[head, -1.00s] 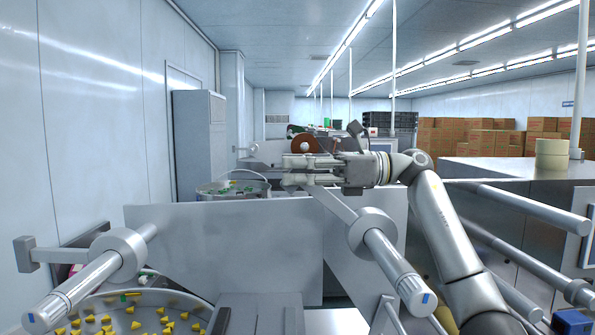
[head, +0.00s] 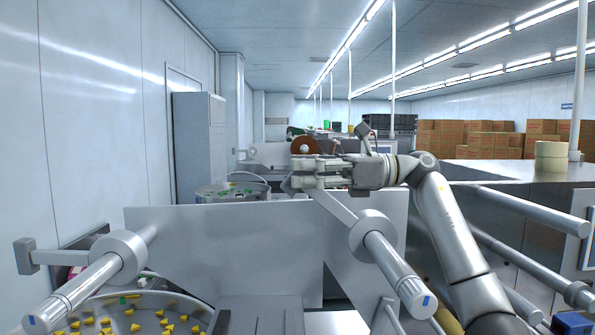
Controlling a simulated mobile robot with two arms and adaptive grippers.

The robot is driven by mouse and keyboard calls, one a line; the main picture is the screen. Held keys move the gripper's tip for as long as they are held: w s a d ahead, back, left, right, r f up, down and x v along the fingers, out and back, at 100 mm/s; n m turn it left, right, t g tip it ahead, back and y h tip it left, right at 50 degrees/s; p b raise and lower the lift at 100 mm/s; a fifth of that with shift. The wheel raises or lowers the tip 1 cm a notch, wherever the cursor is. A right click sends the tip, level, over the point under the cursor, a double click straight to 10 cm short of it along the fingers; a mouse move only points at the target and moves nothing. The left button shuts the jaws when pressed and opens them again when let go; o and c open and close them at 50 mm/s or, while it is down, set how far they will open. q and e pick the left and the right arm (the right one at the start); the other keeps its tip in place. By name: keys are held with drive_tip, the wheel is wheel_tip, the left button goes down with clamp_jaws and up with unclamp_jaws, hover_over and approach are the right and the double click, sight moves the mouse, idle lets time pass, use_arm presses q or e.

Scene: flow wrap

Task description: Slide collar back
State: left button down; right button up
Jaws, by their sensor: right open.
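A grey metal collar (head: 368,230) sits around the right-hand shaft (head: 405,280), which slants toward me and ends in a cap with a blue mark. A flat arm (head: 335,206) runs from this collar up and left to an end close under my right gripper. A similar collar (head: 125,252) sits on the left-hand shaft (head: 75,290), with a block at the end of its arm. My right gripper (head: 303,172) is open, its fingers pointing left, above the vertical metal plate. I cannot tell whether it touches the arm's end. My left gripper is out of view.
A round bowl (head: 200,311) with several yellow pieces is at the lower left. A grey plate (head: 225,245) spans the middle. A brown disc (head: 304,147) stands just behind my gripper. Several rails run along the right, and a tape roll (head: 551,155) sits on a cabinet.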

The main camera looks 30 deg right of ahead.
hover_over(360, 210)
drive_tip(key=shift+d, duration=0.1)
idle(0.5)
drive_tip(key=shift+f, duration=0.15)
